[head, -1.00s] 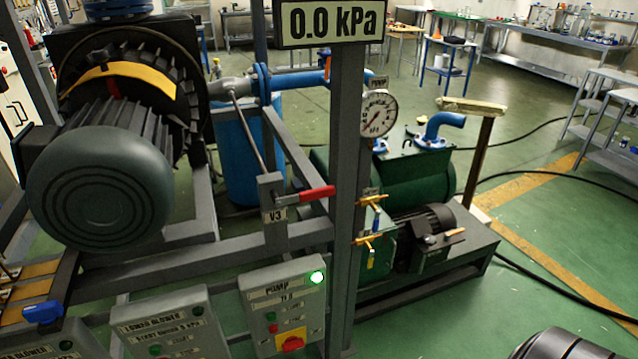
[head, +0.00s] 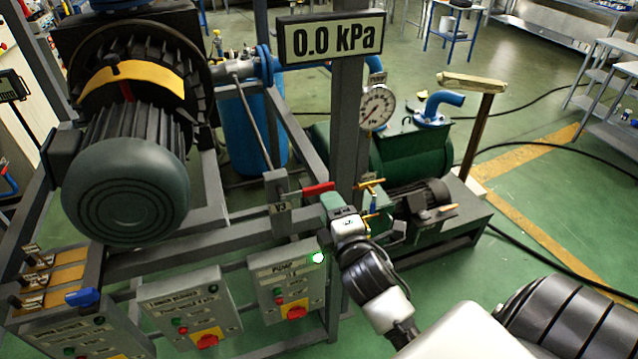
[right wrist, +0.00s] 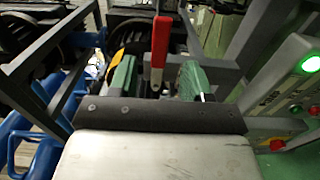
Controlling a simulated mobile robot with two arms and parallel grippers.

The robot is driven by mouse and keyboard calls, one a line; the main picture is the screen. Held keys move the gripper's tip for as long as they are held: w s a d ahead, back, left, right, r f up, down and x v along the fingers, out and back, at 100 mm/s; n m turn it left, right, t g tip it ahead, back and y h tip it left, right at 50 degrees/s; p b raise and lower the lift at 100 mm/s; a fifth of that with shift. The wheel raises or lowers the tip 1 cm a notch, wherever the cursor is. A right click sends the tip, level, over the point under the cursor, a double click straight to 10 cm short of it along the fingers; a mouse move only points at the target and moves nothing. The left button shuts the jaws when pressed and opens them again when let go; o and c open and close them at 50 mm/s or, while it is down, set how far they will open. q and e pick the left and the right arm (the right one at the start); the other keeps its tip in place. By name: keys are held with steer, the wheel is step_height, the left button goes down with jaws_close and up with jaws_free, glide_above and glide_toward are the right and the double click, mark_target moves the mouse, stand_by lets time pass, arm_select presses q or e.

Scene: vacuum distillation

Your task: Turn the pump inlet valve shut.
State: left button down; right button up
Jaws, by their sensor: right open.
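A red lever handle (head: 318,189) sticks out to the right from a grey bracket with a V3 label (head: 281,206). A long rod (head: 254,125) runs from the bracket up to the blue pipe; I take this lever to be the pump inlet valve. My right gripper (head: 333,203) is at the handle's outer end, partly hidden behind its own wrist. In the right wrist view, the red handle (right wrist: 160,55) stands between the two green fingertips (right wrist: 158,78), with a gap on both sides. The gripper is open. My left gripper is not in view.
Right by my gripper stand a grey post and brass taps (head: 370,184). Below is the pump box (head: 286,285) with a lit green lamp. A gauge (head: 377,107) and the 0.0 kPa display (head: 332,38) hang above.

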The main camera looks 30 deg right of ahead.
mark_target(320, 191)
steer(key=p+x, duration=0.1)
steer(key=x, duration=0.6)
steer(key=shift+p, duration=0.3)
jaws_close()
